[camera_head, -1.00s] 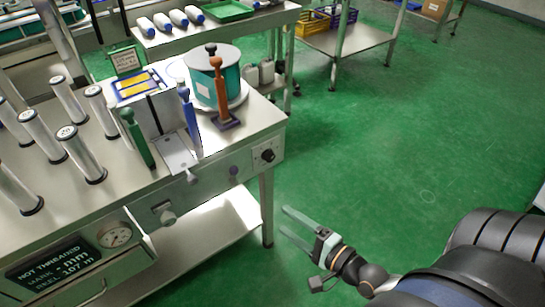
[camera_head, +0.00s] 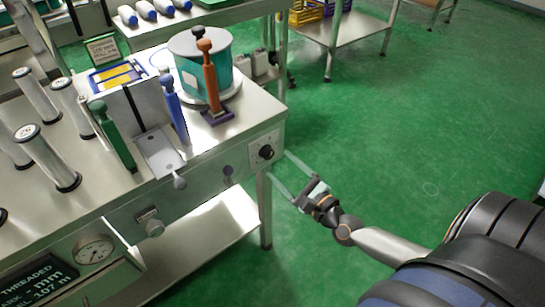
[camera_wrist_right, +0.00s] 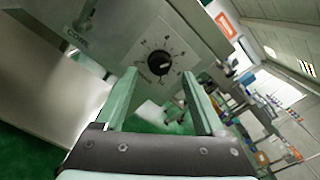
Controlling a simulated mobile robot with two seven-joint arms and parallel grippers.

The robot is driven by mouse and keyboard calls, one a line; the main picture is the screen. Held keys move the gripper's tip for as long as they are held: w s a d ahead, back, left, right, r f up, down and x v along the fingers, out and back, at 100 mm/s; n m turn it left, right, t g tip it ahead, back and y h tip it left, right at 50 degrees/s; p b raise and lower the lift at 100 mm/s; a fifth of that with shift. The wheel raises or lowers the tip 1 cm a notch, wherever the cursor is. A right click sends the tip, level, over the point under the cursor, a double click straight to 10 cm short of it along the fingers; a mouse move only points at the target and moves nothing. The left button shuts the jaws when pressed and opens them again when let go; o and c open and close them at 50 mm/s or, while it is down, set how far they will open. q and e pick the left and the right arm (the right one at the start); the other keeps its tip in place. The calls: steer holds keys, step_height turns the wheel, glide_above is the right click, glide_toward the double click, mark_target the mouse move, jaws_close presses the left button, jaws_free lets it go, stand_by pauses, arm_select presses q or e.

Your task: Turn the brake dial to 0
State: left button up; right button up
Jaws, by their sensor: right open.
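The brake dial is a black knob (camera_head: 266,152) on a pale scale plate, on the front panel at the bench's right end. The fingers (camera_wrist_right: 160,80) look apart from the knob and hold nothing. My left gripper is out of view.
The steel bench (camera_head: 80,190) carries metal posts, green, blue and orange levers (camera_head: 211,80), and a teal drum (camera_head: 205,70). A smaller knob (camera_head: 228,173) and a gauge (camera_head: 93,250) sit on the front. Green floor (camera_head: 400,150) is clear at right.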

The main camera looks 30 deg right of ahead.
mark_target(270, 156)
steer(key=shift+w+a, duration=0.15)
steer(key=shift+w, duration=2.1)
steer(key=shift+c, duration=0.4)
jaws_close()
